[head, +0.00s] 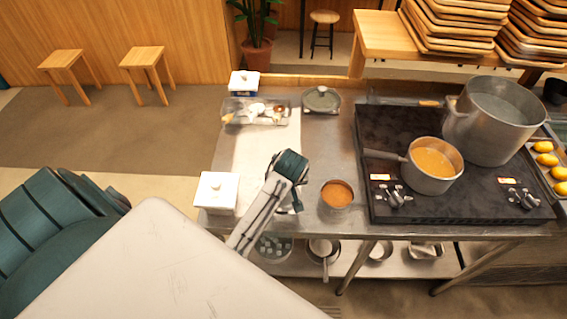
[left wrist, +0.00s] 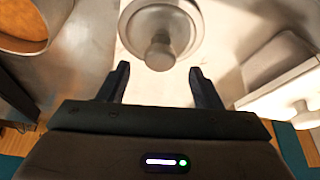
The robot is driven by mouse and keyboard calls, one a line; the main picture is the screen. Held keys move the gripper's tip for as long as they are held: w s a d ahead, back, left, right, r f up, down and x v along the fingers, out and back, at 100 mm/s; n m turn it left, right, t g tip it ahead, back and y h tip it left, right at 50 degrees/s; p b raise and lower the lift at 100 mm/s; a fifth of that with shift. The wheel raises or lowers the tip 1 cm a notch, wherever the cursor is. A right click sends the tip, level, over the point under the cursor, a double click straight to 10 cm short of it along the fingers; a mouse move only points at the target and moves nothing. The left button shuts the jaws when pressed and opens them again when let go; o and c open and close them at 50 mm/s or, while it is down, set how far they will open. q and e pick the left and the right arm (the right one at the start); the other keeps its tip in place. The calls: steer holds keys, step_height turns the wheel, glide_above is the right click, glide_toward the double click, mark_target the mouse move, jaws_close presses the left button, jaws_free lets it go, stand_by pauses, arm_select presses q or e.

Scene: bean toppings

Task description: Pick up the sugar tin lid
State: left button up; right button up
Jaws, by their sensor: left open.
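In the left wrist view, a round pale metal lid (left wrist: 182,28) with a knob (left wrist: 160,53) lies ahead of my left gripper (left wrist: 159,72). The gripper is open and empty, and the knob sits just beyond and between its fingertips. I cannot tell which of the two lids is the sugar tin's. My right gripper is out of view.
A small pot of orange sauce (head: 338,194) stands close right of my arm. Beyond it is a dark stove (head: 385,150) with a saucepan (head: 432,165) and a stockpot (head: 490,120). A clear tray (head: 240,118), a lidded round pan (head: 321,100) and a blue-white box (head: 243,82) are at the back.

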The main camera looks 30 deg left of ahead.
arm_select(q)
steer(key=shift+p+x, duration=0.7)
steer(key=shift+x, duration=1.3)
steer(key=shift+d, duration=0.15)
steer(key=c, duration=1.1)
steer(key=shift+r, duration=0.1)
